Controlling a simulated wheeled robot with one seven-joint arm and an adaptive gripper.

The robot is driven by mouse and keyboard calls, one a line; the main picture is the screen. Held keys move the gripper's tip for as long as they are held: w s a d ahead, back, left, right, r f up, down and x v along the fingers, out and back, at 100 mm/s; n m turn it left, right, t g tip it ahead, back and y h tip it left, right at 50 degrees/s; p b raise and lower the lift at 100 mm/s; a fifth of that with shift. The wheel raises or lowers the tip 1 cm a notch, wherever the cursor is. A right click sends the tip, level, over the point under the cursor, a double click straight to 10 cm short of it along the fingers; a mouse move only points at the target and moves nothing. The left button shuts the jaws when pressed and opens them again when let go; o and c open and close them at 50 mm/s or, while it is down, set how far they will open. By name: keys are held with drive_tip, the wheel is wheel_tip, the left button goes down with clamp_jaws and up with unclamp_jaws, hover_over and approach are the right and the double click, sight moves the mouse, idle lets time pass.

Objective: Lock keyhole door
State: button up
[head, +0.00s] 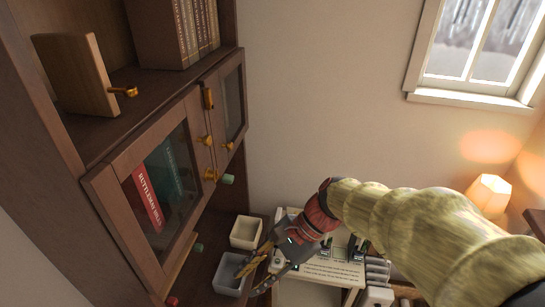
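A dark wooden cabinet has a left glass door (160,190) and a right glass door (231,105), both apparently shut. Brass fittings sit near where they meet: an upright piece (208,98), a knob (205,140), another knob (228,146) and a lower fitting (211,175). I cannot tell which of them holds the keyhole. My gripper (248,280) is low, below and right of the doors, apart from them. Its fingers look spread. A brass-coloured piece shows by its upper finger; I cannot tell whether it is a key or is touched.
A cream bin (245,232) and a grey bin (229,274) are beside and under my gripper. A wooden panel with a brass knob (77,75) stands on the upper shelf. A white typewriter-like machine (338,271) is right of my gripper. A lamp (489,192) glows at right.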

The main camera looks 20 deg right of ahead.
drive_tip(key=w+d+r+m+t+y+p, duration=0.2)
drive_tip(key=w+r+m+y+p, duration=0.2)
drive_tip(key=w+r+m, duration=0.3)
drive_tip(key=m+t+y+p, duration=0.2)
drive_tip(key=m+t+p, duration=0.3)
drive_tip(key=m+t, duration=0.45)
approach(229, 176)
drive_tip(key=shift+m+g, duration=0.85)
drive_tip(key=shift+w+d+b+x, duration=0.2)
drive_tip(key=shift+b+x, duration=0.15)
drive_tip(key=shift+x, duration=0.6)
drive_tip(key=shift+w+d+b+x, duration=0.15)
drive_tip(key=shift+b+x, duration=0.15)
drive_tip(key=shift+x, duration=0.7)
drive_tip(key=shift+a+r+m+p, duration=0.1)
drive_tip(key=shift+r+m+p, duration=0.35)
drive_tip(key=shift+p, duration=1.05)
drive_tip(key=m+p, duration=0.2)
drive_tip(key=p, duration=0.2)
drive_tip(key=m+p, duration=0.3)
drive_tip(key=p, duration=0.2)
drive_tip(key=shift+s+f+m+p, duration=0.1)
drive_tip(key=shift+f+m+p, duration=0.1)
drive_tip(key=shift+m+p, duration=0.1)
